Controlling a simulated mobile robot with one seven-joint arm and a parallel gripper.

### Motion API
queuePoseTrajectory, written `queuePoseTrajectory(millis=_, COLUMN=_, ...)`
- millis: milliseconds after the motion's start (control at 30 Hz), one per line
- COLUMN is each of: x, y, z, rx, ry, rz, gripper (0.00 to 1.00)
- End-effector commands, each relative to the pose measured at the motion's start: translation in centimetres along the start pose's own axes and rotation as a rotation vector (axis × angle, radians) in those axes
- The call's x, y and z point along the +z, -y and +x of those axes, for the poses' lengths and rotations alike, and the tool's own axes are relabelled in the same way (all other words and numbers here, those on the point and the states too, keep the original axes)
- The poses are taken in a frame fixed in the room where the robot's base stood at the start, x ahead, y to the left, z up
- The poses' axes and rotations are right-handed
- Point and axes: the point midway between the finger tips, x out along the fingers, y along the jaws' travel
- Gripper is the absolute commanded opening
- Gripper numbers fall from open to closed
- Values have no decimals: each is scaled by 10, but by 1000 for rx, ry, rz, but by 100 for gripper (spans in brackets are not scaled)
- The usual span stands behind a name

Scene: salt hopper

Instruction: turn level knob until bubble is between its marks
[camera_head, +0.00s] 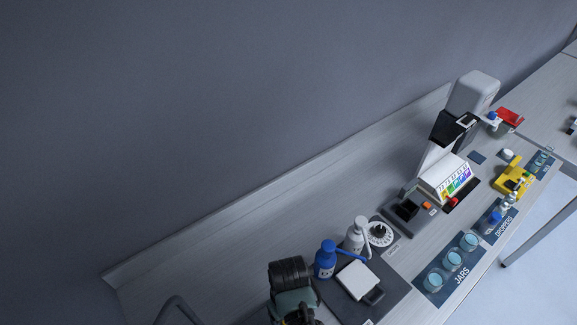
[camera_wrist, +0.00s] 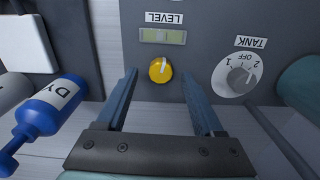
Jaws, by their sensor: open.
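The level knob (camera_wrist: 160,70) is yellow with a pale pointer line, on a dark grey panel (camera_wrist: 205,50) in the wrist view. Just beyond it is the level vial (camera_wrist: 163,36), a pale green strip under an upside-down LEVEL label (camera_wrist: 164,18). The bubble and its marks are too small to make out. My gripper (camera_wrist: 159,78) is open. Its two blue-grey fingers point at the panel, one on each side of the knob, with gaps showing between fingers and knob. I cannot tell how far the tips are from the panel. The head view does not show the knob clearly.
A white TANK dial (camera_wrist: 238,75) with a grey knob sits right of the level knob. In the head view, jars (camera_head: 452,260), a yellow holder (camera_head: 512,180) and other gear line the bench.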

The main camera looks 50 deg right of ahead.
Motion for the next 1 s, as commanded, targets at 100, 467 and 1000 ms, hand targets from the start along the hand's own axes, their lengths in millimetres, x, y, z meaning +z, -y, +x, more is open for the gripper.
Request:
queuePoseTrajectory(millis=100, x=0, y=0, z=10, rx=0, ry=1, rz=0, gripper=69)
queuePoseTrajectory(millis=467, x=-1, y=0, z=16, rx=1, ry=-2, rz=-1, gripper=69)
queuePoseTrajectory(millis=1000, x=-1, y=0, z=15, rx=0, ry=-2, rz=0, gripper=0)
